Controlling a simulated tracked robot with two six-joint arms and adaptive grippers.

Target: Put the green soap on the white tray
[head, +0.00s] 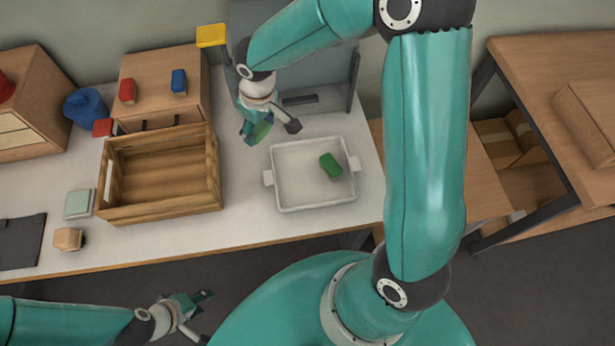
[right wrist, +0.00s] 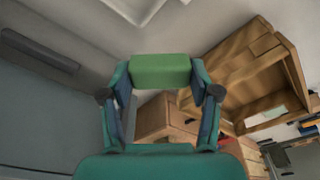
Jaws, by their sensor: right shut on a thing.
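One green soap (head: 331,166) lies in the right part of the white tray (head: 315,207), tilted relative to its walls. My right gripper (head: 267,132) is shut on a second green soap (head: 261,131), just left of and behind the tray in the head view. In the right wrist view this green block (right wrist: 160,70) spans the two fingertips, and a corner of a white thing, probably the tray, shows at the top. My left gripper (head: 203,316) looks open and empty, in front of the table's front edge.
A wooden crate (head: 160,216) stands left of the tray. A grey panel stands behind.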

